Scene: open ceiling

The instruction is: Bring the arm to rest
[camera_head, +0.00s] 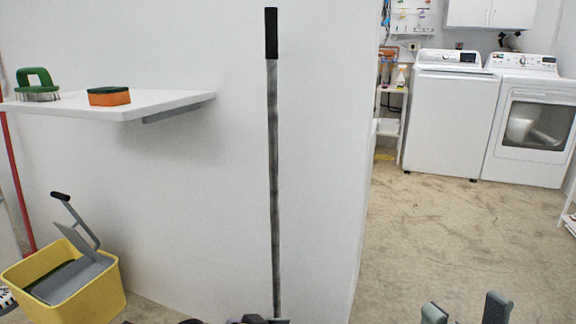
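My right gripper (465,310) shows at the bottom edge, right of centre. Its two grey fingertips stand well apart with bare floor between them, so it is open and empty. A dark grey shape (255,320) is cut off at the bottom edge by the foot of the long pole. I cannot tell whether it is part of my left gripper or the pole's head. The rest of both arms is out of view.
A long pole (273,150) stands upright before the white wall. A white shelf (165,103) at left bears a green brush (37,84) and a sponge (109,96). A yellow bucket (88,303) stands below. Open floor leads to the washer (451,115) and dryer (528,125).

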